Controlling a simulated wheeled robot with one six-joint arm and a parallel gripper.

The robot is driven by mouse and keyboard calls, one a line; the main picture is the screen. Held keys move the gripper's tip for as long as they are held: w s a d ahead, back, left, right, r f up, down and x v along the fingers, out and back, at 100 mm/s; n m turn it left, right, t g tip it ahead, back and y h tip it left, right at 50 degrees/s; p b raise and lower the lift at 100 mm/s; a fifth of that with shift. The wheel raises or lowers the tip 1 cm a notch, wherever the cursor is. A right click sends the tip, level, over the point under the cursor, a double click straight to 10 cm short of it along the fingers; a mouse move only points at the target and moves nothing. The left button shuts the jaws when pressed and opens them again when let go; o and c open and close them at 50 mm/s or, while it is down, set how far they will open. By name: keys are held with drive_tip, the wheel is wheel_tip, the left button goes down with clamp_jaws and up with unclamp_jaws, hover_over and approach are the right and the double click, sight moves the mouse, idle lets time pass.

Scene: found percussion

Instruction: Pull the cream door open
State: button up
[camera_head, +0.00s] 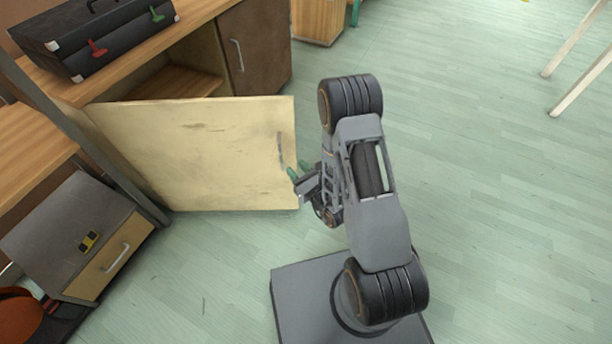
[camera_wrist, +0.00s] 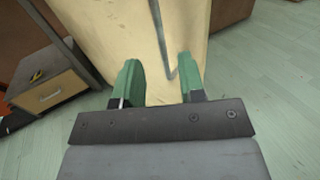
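The cream door (camera_head: 200,150) is swung out from the wooden cabinet, and the cabinet's inside shows behind it. Its grey bar handle (camera_head: 280,150) is near the free edge. My gripper (camera_head: 299,170), with green fingers, is at the door's free edge, close to the handle's lower end. In the wrist view the cream door (camera_wrist: 112,25) fills the upper middle. The handle (camera_wrist: 160,38) runs down between my two parted fingertips (camera_wrist: 160,72), with gaps on both sides. My gripper is open. I cannot tell how deep the handle sits between the fingers.
A dark case (camera_head: 95,40) with red and green latches lies on the cabinet top. A brown door (camera_head: 255,50) beside the opening is shut. A grey drawer unit (camera_head: 75,230) stands at the lower left. The green floor (camera_head: 480,180) to the right is clear.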

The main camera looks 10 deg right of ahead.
drive_tip(key=shift+v, duration=2.1)
drive_tip(key=shift+c, duration=0.5)
